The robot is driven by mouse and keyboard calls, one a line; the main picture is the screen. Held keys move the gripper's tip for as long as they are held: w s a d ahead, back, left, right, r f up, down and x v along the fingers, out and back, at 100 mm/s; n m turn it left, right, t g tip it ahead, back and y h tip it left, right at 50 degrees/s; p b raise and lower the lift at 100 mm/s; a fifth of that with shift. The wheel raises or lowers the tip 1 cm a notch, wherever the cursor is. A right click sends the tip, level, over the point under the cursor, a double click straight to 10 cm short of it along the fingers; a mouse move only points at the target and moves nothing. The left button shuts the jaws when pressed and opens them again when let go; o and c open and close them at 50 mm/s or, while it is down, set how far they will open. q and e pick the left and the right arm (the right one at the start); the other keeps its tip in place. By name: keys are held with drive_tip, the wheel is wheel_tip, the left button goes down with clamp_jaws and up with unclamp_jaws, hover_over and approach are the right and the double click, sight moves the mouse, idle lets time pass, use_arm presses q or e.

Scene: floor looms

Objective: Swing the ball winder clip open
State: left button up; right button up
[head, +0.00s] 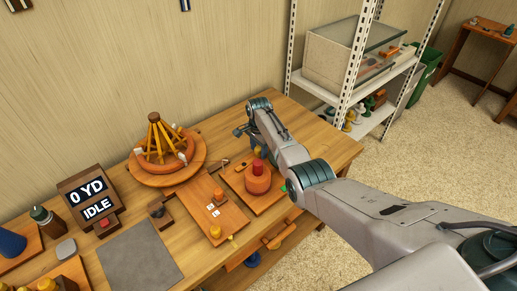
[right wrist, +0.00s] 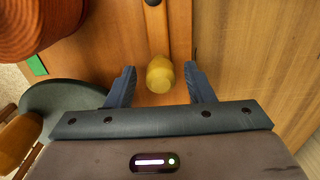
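The ball winder (head: 258,182) has an orange-red wound body with a red top on a wooden base, near the right end of the table. Part of the orange-red body also shows in the right wrist view (right wrist: 35,20) at the upper left. A yellow knob (right wrist: 160,75) lies between the two fingers of my right gripper (right wrist: 159,70). The fingers are spread, with a gap on each side of the knob. I cannot tell for sure whether this knob belongs to the clip. In the head view my right gripper (head: 240,131) is over the table behind the winder. My left gripper is out of view.
A wooden swift (head: 160,145) stands left of the winder. A board with a yellow knob (head: 213,207), a grey mat (head: 139,258) and a counter reading 0 YD, IDLE (head: 90,195) are farther left. A metal shelf (head: 350,80) stands behind the table's right end.

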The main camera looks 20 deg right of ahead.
sight(259, 147)
wheel_tip(259, 147, up, 11)
drive_tip(key=b, duration=0.1)
drive_tip(key=shift+b, duration=0.3)
drive_tip(key=shift+f, duration=0.1)
idle(0.5)
